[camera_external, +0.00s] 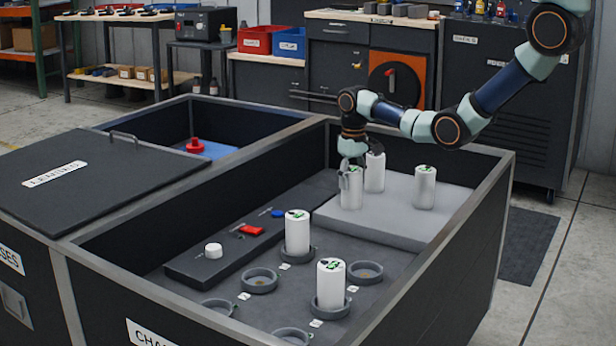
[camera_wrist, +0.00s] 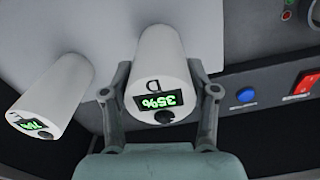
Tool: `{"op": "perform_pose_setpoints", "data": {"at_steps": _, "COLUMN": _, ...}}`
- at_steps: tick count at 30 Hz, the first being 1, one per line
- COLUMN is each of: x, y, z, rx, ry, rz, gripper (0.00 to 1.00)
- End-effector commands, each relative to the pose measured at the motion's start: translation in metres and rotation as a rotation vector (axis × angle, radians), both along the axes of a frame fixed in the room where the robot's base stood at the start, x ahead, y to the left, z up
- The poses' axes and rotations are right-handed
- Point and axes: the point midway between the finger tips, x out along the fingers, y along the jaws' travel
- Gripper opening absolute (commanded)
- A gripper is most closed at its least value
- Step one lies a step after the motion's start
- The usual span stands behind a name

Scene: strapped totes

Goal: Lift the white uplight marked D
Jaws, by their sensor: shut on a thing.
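The white uplight marked D (camera_wrist: 160,62) is a white cylinder with a dark display reading 35% on its end. In the external view, this uplight (camera_external: 351,190) stands upright at the left part of the grey raised platform (camera_external: 385,215). My gripper (camera_wrist: 160,95) has one finger on each side of it and is shut on it near its top. In the external view, my gripper (camera_external: 351,168) comes down on it from above. I cannot tell whether its base touches the platform.
A second white uplight (camera_external: 375,172) stands close behind, and a third (camera_external: 424,187) stands to the right. Two more uplights (camera_external: 298,232) (camera_external: 331,285) stand in ring holders nearer the front. Empty rings (camera_external: 259,281) lie around them. The tote's walls (camera_external: 470,215) surround everything.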

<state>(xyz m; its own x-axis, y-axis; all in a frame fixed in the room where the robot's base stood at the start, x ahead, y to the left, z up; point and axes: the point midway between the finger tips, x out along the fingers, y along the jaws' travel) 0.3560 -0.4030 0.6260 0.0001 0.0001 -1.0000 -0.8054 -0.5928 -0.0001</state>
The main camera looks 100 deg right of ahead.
Motion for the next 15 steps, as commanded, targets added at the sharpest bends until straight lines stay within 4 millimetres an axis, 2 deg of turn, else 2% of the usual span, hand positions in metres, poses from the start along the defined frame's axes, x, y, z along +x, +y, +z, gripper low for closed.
{"op": "perform_pose_setpoints", "data": {"at_steps": 9, "x": 0.001, "y": -0.001, "z": 0.006, "rx": -0.002, "ry": -0.002, "rz": 0.0, "gripper": 0.0}}
{"op": "perform_pose_setpoints", "data": {"at_steps": 11, "x": 0.001, "y": -0.001, "z": 0.014, "rx": -0.002, "ry": -0.002, "rz": 0.0, "gripper": 0.0}}
{"op": "perform_pose_setpoints", "data": {"at_steps": 15, "x": 0.001, "y": -0.001, "z": 0.049, "rx": -0.004, "ry": -0.003, "rz": 0.0, "gripper": 0.0}}
